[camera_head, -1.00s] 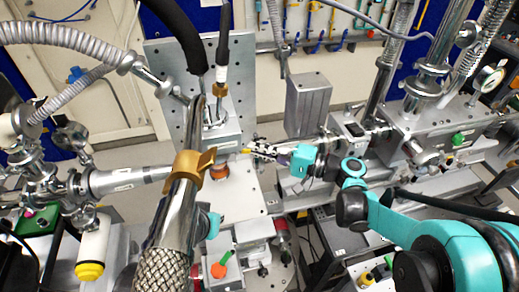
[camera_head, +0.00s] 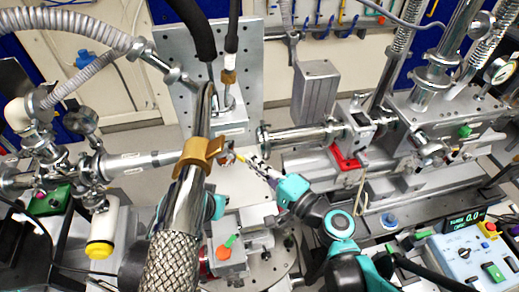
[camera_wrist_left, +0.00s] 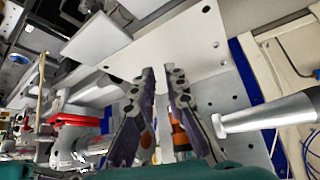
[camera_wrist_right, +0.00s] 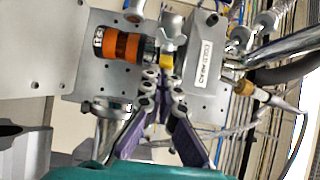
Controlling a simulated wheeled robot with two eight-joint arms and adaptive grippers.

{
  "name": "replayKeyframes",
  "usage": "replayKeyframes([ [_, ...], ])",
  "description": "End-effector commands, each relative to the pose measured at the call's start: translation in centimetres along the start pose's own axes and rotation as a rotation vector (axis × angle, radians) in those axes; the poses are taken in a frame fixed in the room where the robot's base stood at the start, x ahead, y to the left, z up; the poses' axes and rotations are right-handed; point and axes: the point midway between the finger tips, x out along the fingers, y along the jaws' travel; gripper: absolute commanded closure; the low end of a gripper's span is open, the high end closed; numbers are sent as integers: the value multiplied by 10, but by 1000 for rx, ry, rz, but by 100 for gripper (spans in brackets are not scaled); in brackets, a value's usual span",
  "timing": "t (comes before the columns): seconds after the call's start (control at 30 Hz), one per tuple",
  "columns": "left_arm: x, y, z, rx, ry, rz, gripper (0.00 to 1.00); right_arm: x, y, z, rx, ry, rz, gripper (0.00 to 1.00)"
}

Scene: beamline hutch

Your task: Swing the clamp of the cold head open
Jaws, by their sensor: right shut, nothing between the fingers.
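The cold head (camera_wrist_right: 208,62), a grey block with a printed label, stands before the perforated plate; it also shows in the head view (camera_head: 232,128). A small metal clamp with a yellow part (camera_wrist_right: 166,61) sits at the joint between the cold head and an orange-banded cylinder (camera_wrist_right: 124,45). Whether its latch is fastened cannot be seen. My right gripper (camera_head: 243,159) is shut and empty, its tips close to the clamp; contact cannot be told. My left gripper (camera_wrist_left: 160,75) is mostly hidden behind the foreground pipe in the head view; its fingertips are close together.
A steel pipe with a brass-coloured collar (camera_head: 201,152) and braided hose crosses the near foreground. A horizontal tube (camera_head: 140,162) comes from the left. A grey block (camera_head: 315,90) and a flanged tube (camera_head: 298,137) stand right of the cold head. A control box (camera_head: 470,260) is at lower right.

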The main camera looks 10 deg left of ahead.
Motion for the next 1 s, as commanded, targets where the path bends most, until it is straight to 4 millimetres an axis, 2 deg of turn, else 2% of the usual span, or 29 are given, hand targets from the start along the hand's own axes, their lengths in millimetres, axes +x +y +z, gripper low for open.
replayKeyframes([
  [0.2,-2,0,-2,0,0,0,88,-3,0,22,0,-4,0,100],
  [0.4,-3,0,-2,0,0,0,88,-3,0,33,0,-2,0,100],
  [1.0,-3,0,-2,0,0,0,88,-3,0,37,0,-1,0,100],
])
